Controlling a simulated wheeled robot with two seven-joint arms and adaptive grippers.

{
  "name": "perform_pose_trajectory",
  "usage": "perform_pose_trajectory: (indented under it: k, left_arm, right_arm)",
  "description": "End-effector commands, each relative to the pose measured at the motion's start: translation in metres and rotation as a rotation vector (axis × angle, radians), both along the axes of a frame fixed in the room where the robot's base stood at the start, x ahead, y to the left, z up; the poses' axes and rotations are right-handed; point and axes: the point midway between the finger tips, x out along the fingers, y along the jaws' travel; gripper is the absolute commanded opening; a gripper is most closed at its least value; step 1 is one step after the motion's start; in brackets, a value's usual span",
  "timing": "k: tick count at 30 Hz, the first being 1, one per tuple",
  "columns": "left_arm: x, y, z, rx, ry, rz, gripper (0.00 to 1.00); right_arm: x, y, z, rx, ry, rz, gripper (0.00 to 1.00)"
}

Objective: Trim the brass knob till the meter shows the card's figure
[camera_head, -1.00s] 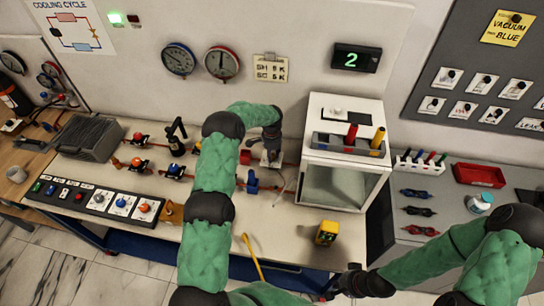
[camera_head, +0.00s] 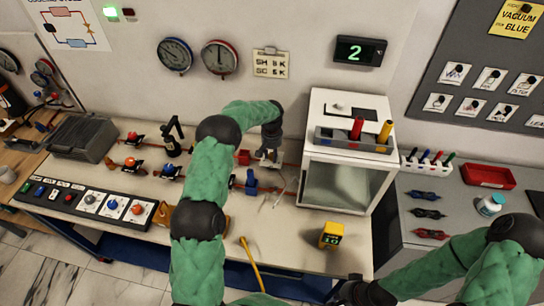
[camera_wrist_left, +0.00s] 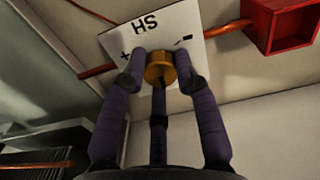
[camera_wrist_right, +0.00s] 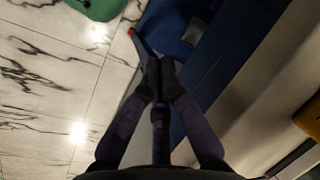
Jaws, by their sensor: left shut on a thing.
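The brass knob (camera_wrist_left: 158,68) sits on a white plate (camera_wrist_left: 190,22) marked HS, with plus and minus signs, in the left wrist view. My left gripper (camera_head: 270,158) is shut on the knob, one finger on each side. The yellow meter (camera_head: 331,235) stands on the bench to the right of my left arm; its small screen seems to read 10. The white card (camera_head: 271,63) on the wall reads SH 8 K and SC 6 K, as far as I can make out. My right gripper (camera_wrist_right: 160,78) is shut and empty, low beyond the bench's front edge.
A wall display (camera_head: 360,51) shows a green 2. A white glass-fronted cabinet (camera_head: 345,150) stands right of the knob. A red box (camera_wrist_left: 282,25) sits beside the plate. Two round gauges (camera_head: 219,57) hang on the wall. A control panel (camera_head: 90,200) lies at left.

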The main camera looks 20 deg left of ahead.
Motion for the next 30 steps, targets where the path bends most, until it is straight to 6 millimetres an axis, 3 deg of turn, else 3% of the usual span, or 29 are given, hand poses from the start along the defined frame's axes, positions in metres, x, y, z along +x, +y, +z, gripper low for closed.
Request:
perform_pose_trajectory:
  k: [23, 24, 25, 26, 30]
  left_arm:
    - [-0.0032, -0.0013, -0.003, -0.001, 0.011, 0.095, 0.0]
    - [-0.0033, -0.0013, -0.003, -0.001, 0.011, 0.095, 0.42]
    - [-0.0032, -0.0013, -0.0029, -0.001, 0.011, 0.095, 0.5]
    - [-0.0031, -0.0012, -0.0028, -0.001, 0.011, 0.095, 0.54]
    - [-0.0019, -0.0009, -0.0018, -0.001, 0.007, 0.095, 0.54]
  right_arm:
    - [0.0, 0.0, -0.0052, 0.0, 0.0, 0.0, 0.0]
    - [0.0, 0.0, -0.0052, 0.0, 0.0, 0.0, 0.0]
    - [0.0, 0.0, -0.0052, 0.0, 0.0, 0.0, 0.0]
    - [0.0, 0.0, -0.0052, 0.0, 0.0, 0.0, 0.0]
    - [0.0, 0.0, -0.0052, 0.0, 0.0, 0.0, 0.0]
